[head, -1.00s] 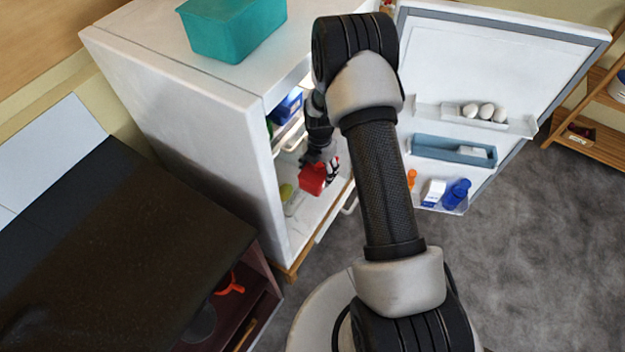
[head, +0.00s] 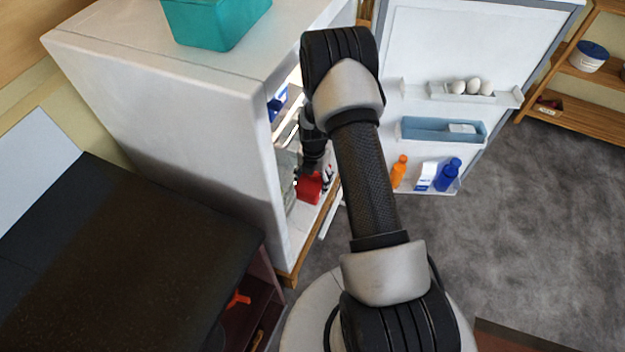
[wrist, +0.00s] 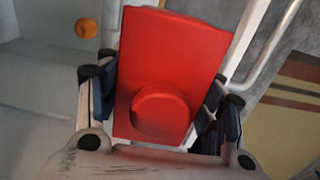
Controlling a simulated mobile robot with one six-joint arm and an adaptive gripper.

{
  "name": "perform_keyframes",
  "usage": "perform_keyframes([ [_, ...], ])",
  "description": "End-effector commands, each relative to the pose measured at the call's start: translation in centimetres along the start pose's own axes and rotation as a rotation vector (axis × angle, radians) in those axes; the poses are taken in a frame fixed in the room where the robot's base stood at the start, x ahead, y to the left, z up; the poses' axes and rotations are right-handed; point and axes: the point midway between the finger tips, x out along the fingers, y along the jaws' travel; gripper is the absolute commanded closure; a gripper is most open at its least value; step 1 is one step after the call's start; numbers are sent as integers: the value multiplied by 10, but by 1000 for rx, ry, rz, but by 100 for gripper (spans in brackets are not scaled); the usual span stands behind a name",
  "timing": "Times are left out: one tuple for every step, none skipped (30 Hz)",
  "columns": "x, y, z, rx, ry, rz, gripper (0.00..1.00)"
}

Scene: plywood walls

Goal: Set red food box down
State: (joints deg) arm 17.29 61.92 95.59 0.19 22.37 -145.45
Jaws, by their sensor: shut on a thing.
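The red food box (wrist: 175,55) fills the middle of the wrist view, with a round red knob or cap on its near face. My gripper (wrist: 160,105) is shut on it, one finger on each side. In the head view the red food box (head: 309,187) is small, inside the lower part of the open fridge (head: 165,130). My gripper (head: 322,178) is partly hidden there by my arm and the fridge's side wall. I cannot tell whether the box touches the fridge floor.
The fridge door (head: 470,50) stands open to the right, with eggs, bottles and a carton on its shelves. A teal bin (head: 212,22) sits on top of the fridge. A dark counter (head: 120,260) is at left. An orange round thing (wrist: 86,28) lies beyond the box.

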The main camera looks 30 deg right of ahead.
Motion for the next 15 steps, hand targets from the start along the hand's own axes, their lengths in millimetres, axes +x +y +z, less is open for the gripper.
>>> perform_keyframes([
  [2,0,0,0,0,0,38],
  [2,0,0,0,0,0,36],
  [2,0,0,0,0,0,33],
  [1,0,0,0,0,0,31],
  [1,0,0,0,0,0,29],
  [1,0,0,0,0,0,27],
  [1,0,0,0,0,0,25],
  [1,0,0,0,0,0,23],
  [1,0,0,0,0,0,20],
  [1,0,0,0,0,0,19],
  [1,0,0,0,0,0,19],
  [1,0,0,0,0,0,19],
  [1,0,0,0,0,0,19],
  [1,0,0,0,0,0,19],
  [1,0,0,0,0,0,19],
])
